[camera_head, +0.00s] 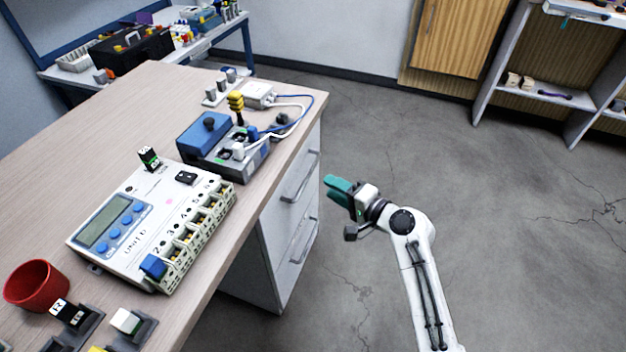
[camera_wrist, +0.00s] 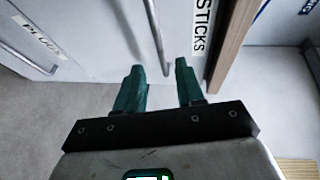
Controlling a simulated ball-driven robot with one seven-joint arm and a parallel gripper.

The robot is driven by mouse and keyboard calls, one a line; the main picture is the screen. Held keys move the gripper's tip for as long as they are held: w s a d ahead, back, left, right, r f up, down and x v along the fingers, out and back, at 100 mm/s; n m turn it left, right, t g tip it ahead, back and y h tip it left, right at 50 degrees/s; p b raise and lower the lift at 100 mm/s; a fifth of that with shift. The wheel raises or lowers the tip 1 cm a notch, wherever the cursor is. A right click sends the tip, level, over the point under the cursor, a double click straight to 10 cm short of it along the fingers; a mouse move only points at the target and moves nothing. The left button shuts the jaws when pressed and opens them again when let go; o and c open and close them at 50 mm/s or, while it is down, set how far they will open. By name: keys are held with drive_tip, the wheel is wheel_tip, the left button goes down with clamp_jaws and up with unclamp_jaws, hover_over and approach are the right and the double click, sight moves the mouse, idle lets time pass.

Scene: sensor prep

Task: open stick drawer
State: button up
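The stick drawer (camera_head: 287,191) is the upper drawer of the white cabinet under the table's right end, and it looks shut. Its STICKS label (camera_wrist: 201,25) shows in the wrist view, close to the wooden table edge. Its bar handle (camera_head: 300,178) also shows in the wrist view (camera_wrist: 156,30), where one end appears between my fingertips. My gripper (camera_head: 332,187) has green fingers and points at the drawer front from the right. In the wrist view my gripper (camera_wrist: 159,65) is open with nothing held. I cannot tell whether the fingertips reach around the handle.
A lower drawer (camera_head: 285,255) has its own handle (camera_head: 303,241); a second label (camera_wrist: 40,52) shows beside a handle in the wrist view. The tabletop (camera_head: 120,110) carries a grey meter box (camera_head: 150,215), a blue device (camera_head: 205,130) and a red cup (camera_head: 36,285).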

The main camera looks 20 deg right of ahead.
drive_tip(key=x, duration=0.7)
drive_tip(key=shift+w+b, duration=0.35)
drive_tip(key=shift+b, duration=0.1)
drive_tip(key=shift+a+f, duration=0.1)
drive_tip(key=shift+a, duration=0.05)
clamp_jaws()
